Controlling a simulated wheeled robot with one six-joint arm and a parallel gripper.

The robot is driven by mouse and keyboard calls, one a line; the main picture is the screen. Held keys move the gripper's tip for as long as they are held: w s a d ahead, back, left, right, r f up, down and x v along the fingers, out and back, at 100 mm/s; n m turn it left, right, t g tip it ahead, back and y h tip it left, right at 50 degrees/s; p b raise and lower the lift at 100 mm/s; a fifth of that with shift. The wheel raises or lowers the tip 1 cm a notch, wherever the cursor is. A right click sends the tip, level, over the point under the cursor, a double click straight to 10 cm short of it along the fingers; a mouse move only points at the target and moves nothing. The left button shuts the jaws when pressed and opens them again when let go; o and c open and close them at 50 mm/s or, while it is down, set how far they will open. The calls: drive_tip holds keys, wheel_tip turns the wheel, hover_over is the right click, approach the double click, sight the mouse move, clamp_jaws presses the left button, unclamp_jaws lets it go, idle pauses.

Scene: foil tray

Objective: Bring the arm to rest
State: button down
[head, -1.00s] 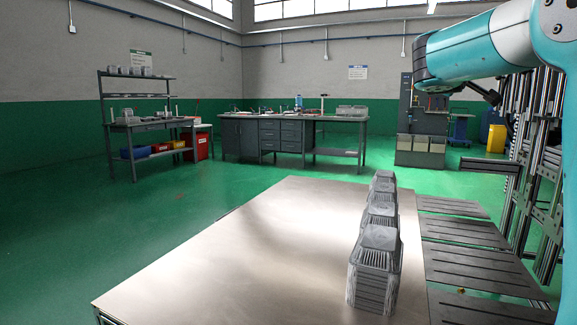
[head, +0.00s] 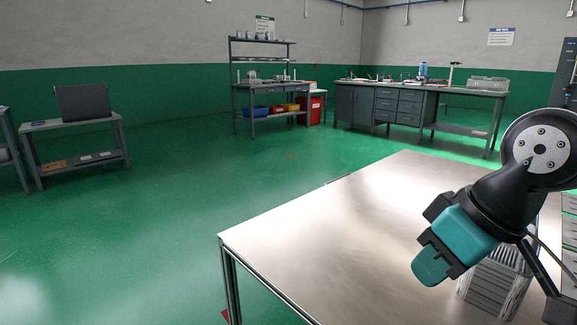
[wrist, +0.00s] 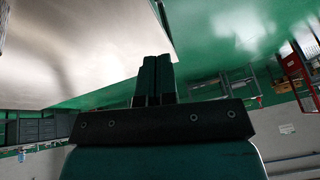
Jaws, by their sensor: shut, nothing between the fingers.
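My gripper (head: 431,268) is in the head view at the lower right, above the right part of the metal table (head: 340,235). It points down and to the left, and it holds nothing. In the wrist view its two teal fingers (wrist: 154,78) stand close together with no object between them. The table's pale top shows at the upper left of the wrist view. My arm covers part of the table's right side.
A ribbed grey stack (head: 492,290) stands on the table behind my gripper, partly hidden. The left of the tabletop is bare. A workbench (head: 375,105), a shelf unit (head: 262,90) and a small side table (head: 75,135) stand across the green floor.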

drive_tip(key=s+a+f+g, duration=0.2)
drive_tip(key=s+a+g, duration=0.1)
drive_tip(key=s, duration=0.5)
wheel_tip(320, 180, up, 26)
drive_tip(key=p, duration=2.6)
drive_tip(key=shift+s+d+n, duration=0.15)
drive_tip(key=shift+s+n, duration=0.25)
drive_tip(key=shift+d+r, duration=0.1)
